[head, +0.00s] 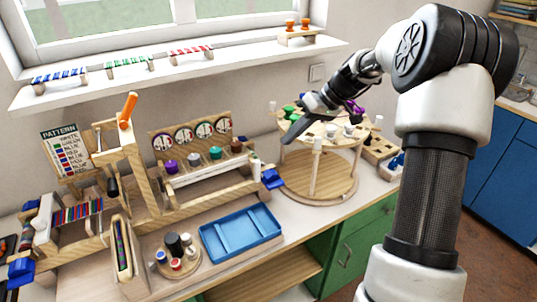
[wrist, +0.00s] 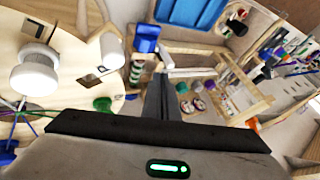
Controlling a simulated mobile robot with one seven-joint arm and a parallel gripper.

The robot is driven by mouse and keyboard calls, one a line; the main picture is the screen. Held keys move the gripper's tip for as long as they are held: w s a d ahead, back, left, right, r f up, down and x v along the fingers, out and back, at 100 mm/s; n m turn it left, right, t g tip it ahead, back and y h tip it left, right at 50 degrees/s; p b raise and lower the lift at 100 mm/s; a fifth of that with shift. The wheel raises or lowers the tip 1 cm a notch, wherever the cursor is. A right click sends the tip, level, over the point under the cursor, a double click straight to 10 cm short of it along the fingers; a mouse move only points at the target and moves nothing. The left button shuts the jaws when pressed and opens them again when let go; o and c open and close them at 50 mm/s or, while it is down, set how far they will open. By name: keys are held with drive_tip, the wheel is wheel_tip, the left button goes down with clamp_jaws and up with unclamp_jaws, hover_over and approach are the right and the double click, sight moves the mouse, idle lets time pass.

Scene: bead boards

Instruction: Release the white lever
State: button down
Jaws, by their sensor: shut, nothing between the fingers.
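My gripper (head: 290,137) is shut and empty, its dark fingers pointing left and down over the left edge of a round wooden stand. In the wrist view the fingers (wrist: 160,98) are together. A small white upright piece (head: 255,166) at the right end of the wooden dial rack (head: 163,145) may be the white lever; I cannot tell for sure. A white piece (wrist: 166,57) also shows just beyond the fingertips in the wrist view, beside a blue block (wrist: 146,38). The fingers appear apart from it. Whether the lever is latched cannot be told.
The two-level round stand (head: 325,190) carries white knobs and coloured pieces under my gripper. A blue tray (head: 240,256) lies in front of the rack. A wooden frame with an orange handle (head: 127,108) stands left. The window sill (head: 170,72) runs behind.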

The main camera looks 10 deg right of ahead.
sight(255, 162)
drive_tip(key=x, duration=1)
idle(0.4)
drive_tip(key=shift+s+a+r+n+t+h+b, duration=0.1)
drive_tip(key=shift+s+a+n+t+h+b, duration=0.1)
drive_tip(key=shift+a+h+b, duration=0.4)
drive_tip(key=shift+s+a+r+n+t+h+b, duration=0.1)
drive_tip(key=shift+s+a+n+t+h+b, duration=0.15)
drive_tip(key=shift+a+h, duration=0.55)
drive_tip(key=shift+s+a+r+n+t+h+b, duration=0.2)
drive_tip(key=shift+a+h+b, duration=0.35)
drive_tip(key=shift+h, duration=0.25)
drive_tip(key=h, duration=0.1)
drive_tip(key=a+h+b, duration=0.1)
drive_tip(key=a+t+h+b, duration=0.1)
drive_tip(key=shift+s+a+f+n, duration=0.25)
drive_tip(key=shift+s, duration=0.15)
drive_tip(key=shift+w+d+f, duration=0.2)
drive_tip(key=shift+d+f, duration=0.15)
drive_tip(key=shift+d, duration=0.3)
